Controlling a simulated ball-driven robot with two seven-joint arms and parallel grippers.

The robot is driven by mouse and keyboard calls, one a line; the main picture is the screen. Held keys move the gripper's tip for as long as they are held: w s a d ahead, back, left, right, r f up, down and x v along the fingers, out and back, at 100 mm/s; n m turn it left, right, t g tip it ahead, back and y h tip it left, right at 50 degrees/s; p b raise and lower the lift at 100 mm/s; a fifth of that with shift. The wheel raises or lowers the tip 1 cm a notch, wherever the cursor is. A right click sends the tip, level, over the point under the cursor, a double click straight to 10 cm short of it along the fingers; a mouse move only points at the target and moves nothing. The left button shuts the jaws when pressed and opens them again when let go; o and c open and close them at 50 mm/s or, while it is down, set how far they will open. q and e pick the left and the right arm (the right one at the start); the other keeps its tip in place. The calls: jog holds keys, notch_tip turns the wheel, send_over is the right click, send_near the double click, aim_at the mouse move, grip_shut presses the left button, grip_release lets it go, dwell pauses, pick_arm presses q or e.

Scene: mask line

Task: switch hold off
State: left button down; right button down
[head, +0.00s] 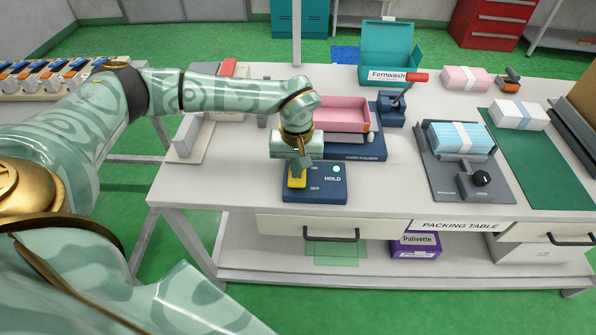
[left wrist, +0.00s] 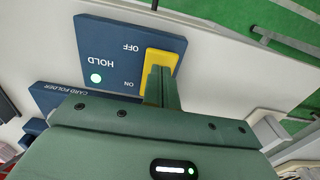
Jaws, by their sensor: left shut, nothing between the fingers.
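The hold switch is a dark blue box (head: 325,192) near the table's front edge, marked HOLD and OFF. It has a yellow rocker (head: 296,181) on its left part and a round, pale green-white lamp (head: 336,168). In the left wrist view the box (left wrist: 110,38) also shows ON, the lamp (left wrist: 96,78) looks bright, and the yellow rocker (left wrist: 163,60) is partly hidden by my fingers. My left gripper (head: 299,166) is shut and empty, its fingertips at the rocker's ON end. I cannot tell whether they touch it. My right gripper is out of view.
The card folder (head: 370,152) with a pink tray stands just behind the switch, and a red-handled lever (head: 400,92) is beside it. A grey fixture (head: 460,185) with a black knob holds blue masks to the right. The white table top (head: 225,190) is clear left of the switch.

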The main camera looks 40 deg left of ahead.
pick_arm(q)
jog(key=shift+f+b, duration=0.35)
jog(key=shift+f, duration=0.6)
dwell(0.3)
notch_tip(320, 180, up, 7)
jog(key=p, duration=0.6)
jog(key=shift+r, duration=0.1)
dwell(0.3)
